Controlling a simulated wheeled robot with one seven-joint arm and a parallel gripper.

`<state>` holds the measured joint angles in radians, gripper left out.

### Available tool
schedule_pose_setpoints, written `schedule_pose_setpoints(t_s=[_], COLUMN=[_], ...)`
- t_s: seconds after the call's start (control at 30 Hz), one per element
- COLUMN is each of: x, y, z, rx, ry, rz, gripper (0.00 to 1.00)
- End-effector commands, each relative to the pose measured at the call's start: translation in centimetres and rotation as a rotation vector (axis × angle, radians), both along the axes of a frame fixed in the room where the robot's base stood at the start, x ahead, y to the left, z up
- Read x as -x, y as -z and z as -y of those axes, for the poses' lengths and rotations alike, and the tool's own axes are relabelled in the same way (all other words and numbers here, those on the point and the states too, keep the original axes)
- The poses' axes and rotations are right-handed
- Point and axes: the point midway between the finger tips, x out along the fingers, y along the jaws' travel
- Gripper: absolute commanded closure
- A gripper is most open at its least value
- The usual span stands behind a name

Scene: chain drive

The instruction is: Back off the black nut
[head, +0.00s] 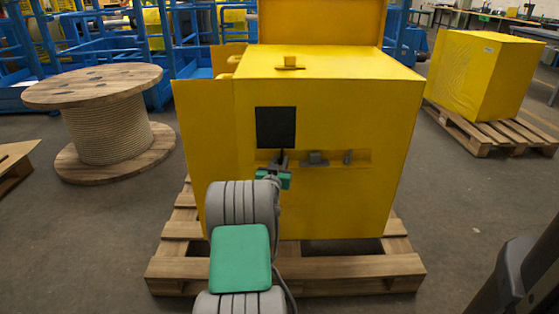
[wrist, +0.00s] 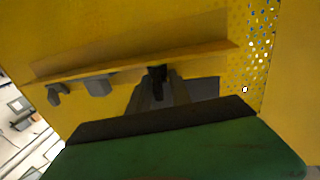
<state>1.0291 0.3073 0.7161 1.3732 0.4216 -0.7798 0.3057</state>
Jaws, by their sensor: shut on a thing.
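The black nut (wrist: 157,73) shows in the wrist view as a small dark piece between my fingertips, under a yellow ledge. My gripper (wrist: 158,88) is shut on it, and the fingers hide most of its sides. In the head view my gripper (head: 280,161) is at the front face of the yellow housing (head: 325,205), at the left end of a recessed strip. The nut cannot be made out clearly there. How far it is threaded on is hidden.
A grey block (head: 315,158) and a smaller grey piece (head: 348,157) sit right of my gripper in the strip. A black square panel (head: 276,127) is above. The housing stands on a wooden pallet (head: 340,266). A cable reel (head: 105,125) stands left.

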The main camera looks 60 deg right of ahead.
Motion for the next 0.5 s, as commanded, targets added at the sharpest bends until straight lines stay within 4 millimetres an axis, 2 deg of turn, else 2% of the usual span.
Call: schedule_pose_setpoints(t_s=[0.13, 0.5], x=[0.7, 1.5], y=[-0.5, 0.7], z=[0.3, 0.8], rx=[0.001, 0.008], ry=[-0.07, -0.354], rz=[0.001, -0.002], gripper=[1.0, 1.0])
